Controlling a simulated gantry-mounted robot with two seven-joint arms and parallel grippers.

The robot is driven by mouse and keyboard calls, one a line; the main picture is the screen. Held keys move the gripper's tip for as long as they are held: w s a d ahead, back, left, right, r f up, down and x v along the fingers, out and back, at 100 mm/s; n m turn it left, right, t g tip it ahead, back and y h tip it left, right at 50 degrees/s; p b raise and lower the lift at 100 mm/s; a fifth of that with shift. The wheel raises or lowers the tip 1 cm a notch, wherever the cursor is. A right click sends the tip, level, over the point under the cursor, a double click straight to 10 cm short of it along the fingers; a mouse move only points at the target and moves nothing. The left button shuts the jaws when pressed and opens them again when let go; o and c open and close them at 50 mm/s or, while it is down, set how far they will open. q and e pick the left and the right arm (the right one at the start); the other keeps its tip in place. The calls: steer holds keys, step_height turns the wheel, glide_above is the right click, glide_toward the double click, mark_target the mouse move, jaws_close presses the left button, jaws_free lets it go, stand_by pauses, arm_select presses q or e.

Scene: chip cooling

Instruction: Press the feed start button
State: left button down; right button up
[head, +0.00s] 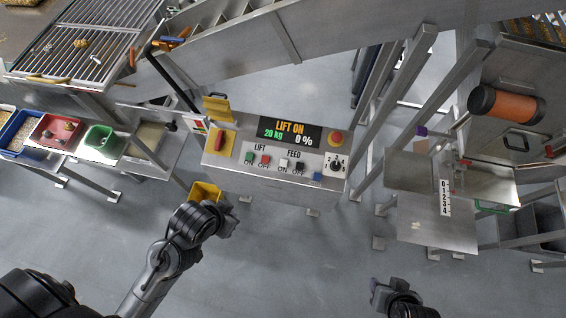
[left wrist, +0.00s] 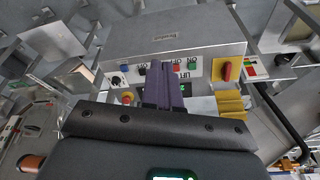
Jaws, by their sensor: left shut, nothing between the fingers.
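The control panel (head: 238,172) stands in the middle of the head view, and its display (head: 290,133) reads LIFT ON, 20 kg, 0 %. The feed start button (head: 283,163), marked ON under FEED, sits beside the feed OFF button (head: 299,167). In the left wrist view the panel (left wrist: 150,40) appears upside down, and the fingers hide part of the feed area. My left gripper (head: 232,224) is shut and empty, below and left of the buttons in the head view; its purple fingers (left wrist: 165,82) point at the panel. My right gripper (head: 378,290) is low right, far from the panel; its jaw state is unclear.
The panel also holds a green lift button (head: 249,158), a red lift button (head: 265,160), an emergency stop (head: 336,138), a dial (head: 336,164), a blue button (head: 317,176) and a red handle (head: 219,141). Floor is open below.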

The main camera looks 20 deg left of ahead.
stand_by(0.4)
stand_by(0.4)
arm_select(q)
steer(key=w+d+f+m+t+h+b, duration=0.1)
steer(key=w+d+f+m+t+b, duration=0.2)
steer(key=w+f+m+t+b, duration=1)
steer(key=w+f+n+g+p, duration=0.1)
steer(key=w+f+n+g, duration=0.2)
steer(key=w, duration=1.2)
steer(key=shift+w+a+f+g, duration=0.15)
steer(key=shift+a+f+g, duration=0.3)
steer(key=shift+f+g, duration=0.25)
steer(key=shift+f, duration=0.25)
